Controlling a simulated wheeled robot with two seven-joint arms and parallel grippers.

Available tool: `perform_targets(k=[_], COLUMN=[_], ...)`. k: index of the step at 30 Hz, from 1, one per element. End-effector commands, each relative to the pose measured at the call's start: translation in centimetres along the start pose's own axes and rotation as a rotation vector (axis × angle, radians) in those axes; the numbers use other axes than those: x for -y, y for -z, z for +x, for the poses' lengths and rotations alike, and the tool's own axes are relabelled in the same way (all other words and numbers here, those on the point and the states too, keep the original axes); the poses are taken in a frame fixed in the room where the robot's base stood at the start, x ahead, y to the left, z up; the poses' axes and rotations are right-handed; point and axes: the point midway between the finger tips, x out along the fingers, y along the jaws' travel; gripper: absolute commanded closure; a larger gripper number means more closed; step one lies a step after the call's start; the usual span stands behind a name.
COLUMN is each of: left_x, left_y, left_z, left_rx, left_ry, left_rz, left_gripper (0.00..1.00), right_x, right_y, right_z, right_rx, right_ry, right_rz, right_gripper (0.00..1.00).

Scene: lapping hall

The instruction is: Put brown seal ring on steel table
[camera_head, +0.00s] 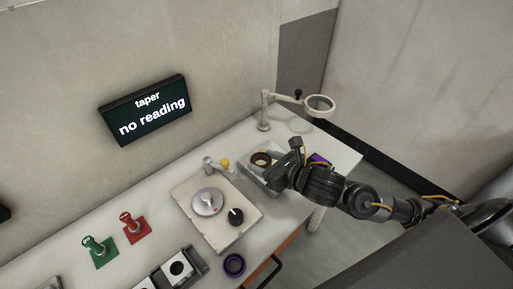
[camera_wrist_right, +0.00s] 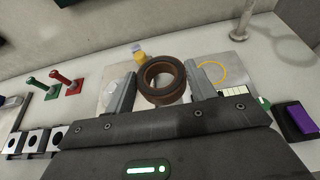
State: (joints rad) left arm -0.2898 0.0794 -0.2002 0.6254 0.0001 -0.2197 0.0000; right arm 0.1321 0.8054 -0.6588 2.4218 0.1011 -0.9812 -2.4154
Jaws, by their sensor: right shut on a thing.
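The brown seal ring (camera_wrist_right: 164,99) is between the two fingers of my right gripper (camera_wrist_right: 162,82), which is shut on it. In the head view the ring (camera_head: 256,162) shows at the tip of my right gripper (camera_head: 267,166), over a grey metal-looking plate (camera_head: 247,175) on the bench. I take this plate for the steel table. In the wrist view the plate (camera_wrist_right: 238,78) lies behind the ring and right finger and bears a yellow circle. I cannot tell whether the ring touches the plate. My left gripper is not in view.
A pale block with a round disc and black knob (camera_head: 236,216) stands left of the plate. A magnifier (camera_head: 319,104) on an arm stands behind. A purple block (camera_wrist_right: 302,117) lies right.

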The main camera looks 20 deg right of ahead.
Motion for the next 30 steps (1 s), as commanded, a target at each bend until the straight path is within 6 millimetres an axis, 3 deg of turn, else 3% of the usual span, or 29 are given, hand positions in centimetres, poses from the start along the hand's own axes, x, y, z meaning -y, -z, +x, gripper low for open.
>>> perform_targets(k=[8,14,19,24,30], left_x=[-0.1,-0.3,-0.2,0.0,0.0], left_y=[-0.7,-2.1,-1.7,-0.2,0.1], left_z=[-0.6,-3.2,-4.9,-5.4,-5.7], left_rx=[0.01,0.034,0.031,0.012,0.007], left_ry=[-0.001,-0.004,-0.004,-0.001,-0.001], left_rz=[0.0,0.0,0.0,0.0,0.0], left_gripper=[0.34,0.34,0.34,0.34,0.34], right_x=[0.1,3.3,6.8,8.8,9.9], right_y=[-0.3,0.0,0.8,3.6,5.0], right_z=[0.8,4.0,7.3,10.2,11.9], right_rx=[-0.001,-0.004,-0.002,-0.002,0.001], right_ry=[-0.01,-0.008,-0.009,-0.009,-0.011], right_rz=[-0.007,-0.01,-0.007,-0.003,-0.005], right_gripper=[0.72,0.72,0.72,0.72,0.72])
